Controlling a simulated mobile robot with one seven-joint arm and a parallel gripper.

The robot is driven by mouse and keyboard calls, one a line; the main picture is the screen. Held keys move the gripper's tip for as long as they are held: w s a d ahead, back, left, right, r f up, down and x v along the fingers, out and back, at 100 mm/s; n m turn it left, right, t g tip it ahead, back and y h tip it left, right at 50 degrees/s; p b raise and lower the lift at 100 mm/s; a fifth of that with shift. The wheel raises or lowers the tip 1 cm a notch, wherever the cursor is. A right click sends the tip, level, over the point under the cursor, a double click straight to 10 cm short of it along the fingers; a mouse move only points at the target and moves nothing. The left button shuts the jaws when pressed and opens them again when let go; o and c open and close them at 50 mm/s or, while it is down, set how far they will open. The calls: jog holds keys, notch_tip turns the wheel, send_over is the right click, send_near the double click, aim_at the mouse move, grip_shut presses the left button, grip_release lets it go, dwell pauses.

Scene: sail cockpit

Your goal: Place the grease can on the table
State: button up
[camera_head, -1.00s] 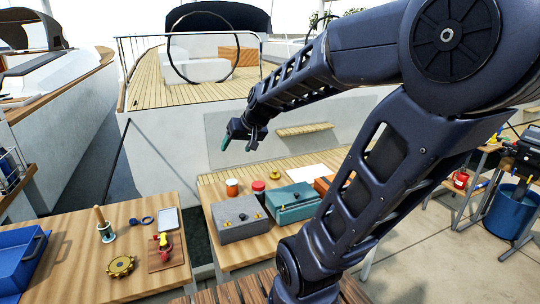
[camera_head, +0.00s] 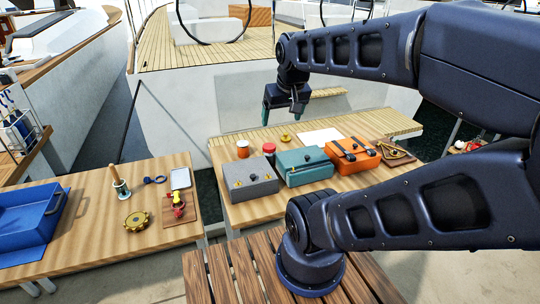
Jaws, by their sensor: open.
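Two small cans stand upright side by side at the back left of the right-hand wooden table (camera_head: 245,214). I cannot tell which is the grease can. My gripper (camera_head: 283,112) points down with its fingers apart and nothing between them. It appears above the back of the table, higher in the picture than the cans and slightly right of them. No can touches it.
Grey (camera_head: 250,176), teal (camera_head: 304,167) and orange (camera_head: 352,156) boxes stand across the right table. A yellow round part (camera_head: 285,137) and a white sheet (camera_head: 320,136) lie behind them. The left table holds a blue tray (camera_head: 28,215) and several small parts, with bare wood between.

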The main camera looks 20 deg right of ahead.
jog(key=w+d+f+n+g+h, duration=0.3)
jog(key=w+d+f+n+h, duration=0.25)
jog(key=d+f, duration=0.2)
jog(key=n+t+h, duration=0.4)
jog(key=n+t, duration=0.4)
jog(key=n, duration=1.3)
send_near(268, 146)
jog(key=shift+w+d+f, duration=0.1)
jog(key=shift+d, duration=0.25)
jog(key=shift+w+d+f+n, duration=0.1)
jog(key=shift+w+f+n, duration=0.05)
jog(key=shift+n, duration=0.1)
jog(key=shift+x, duration=3.5)
jog(key=shift+c, duration=0.2)
